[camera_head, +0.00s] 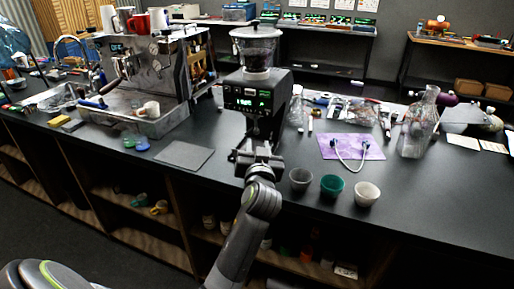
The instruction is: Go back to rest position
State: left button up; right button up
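My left gripper (257,156) is at the centre, above the front part of the dark counter (225,180). It points away from me at the foot of the black coffee grinder (258,98), and overlaps its lower front in the picture. I cannot tell whether it touches the grinder. Its fingertips are small and dark against the grinder, so their opening and any held thing are unclear. My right gripper is not in view.
Three cups, grey (300,179), teal (332,186) and white (366,194), stand right of my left gripper near the counter's front edge. A glass flask (419,123) and purple mat (358,147) lie beyond. The espresso machine (150,70) and a flat grey mat (184,155) are left.

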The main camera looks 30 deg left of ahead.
pick_arm(q)
jog(key=s+a+f+m+g+h, duration=0.1)
jog(key=s+a+f+g+h, duration=0.15)
jog(key=s+f, duration=0.6)
jog(key=s+a+f+g+h, duration=0.1)
jog(key=s+f+g, duration=0.3)
jog(key=s+f, duration=0.45)
jog(key=s+d+f+m+g+h, duration=0.1)
jog(key=s+d+f+g+h, duration=0.2)
jog(key=s, duration=0.7)
jog(key=s+f+m+g+h, duration=0.15)
jog(key=s+f, duration=0.35)
jog(key=s, duration=0.5)
notch_tip(320, 180, down, 24)
jog(key=a+g, duration=0.1)
jog(key=g, duration=0.1)
jog(key=s+f+g, duration=0.1)
jog(key=s+f, duration=1.4)
jog(key=f, duration=0.1)
jog(key=shift+d+f, duration=0.2)
jog(key=shift+d, duration=0.25)
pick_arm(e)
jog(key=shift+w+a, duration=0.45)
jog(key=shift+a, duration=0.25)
